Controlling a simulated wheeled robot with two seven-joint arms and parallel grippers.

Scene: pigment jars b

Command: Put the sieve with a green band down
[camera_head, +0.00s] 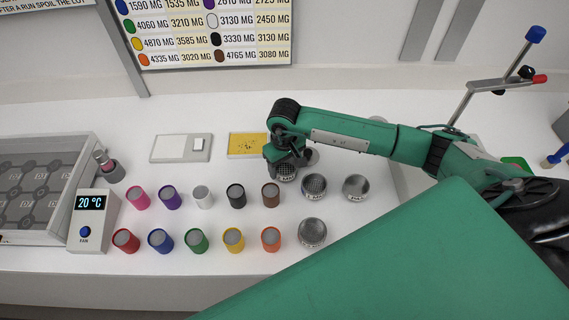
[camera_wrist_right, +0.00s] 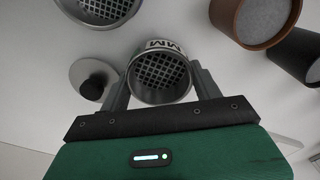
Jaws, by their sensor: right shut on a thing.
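My right gripper (camera_head: 287,160) is shut on a round metal sieve (camera_head: 286,175), behind the brown jar. In the right wrist view the held sieve (camera_wrist_right: 160,77) sits between the fingers (camera_wrist_right: 160,88), its mesh facing the camera. A white label with dark lettering shows on its rim; I cannot make out a green band. Other sieves stand near it: one just to its right (camera_head: 314,186), one farther right (camera_head: 355,187), and one nearer the front (camera_head: 312,232). Their band colours are too small to tell. I cannot tell whether the held sieve touches the table. My left gripper is not in view.
A brown jar (camera_head: 270,194) and a black jar (camera_head: 236,195) stand close in front, among two rows of coloured jars. A lid with a black knob (camera_wrist_right: 92,82) lies beside the held sieve. A yellow tray (camera_head: 243,146) and a scale (camera_head: 172,148) stand farther back.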

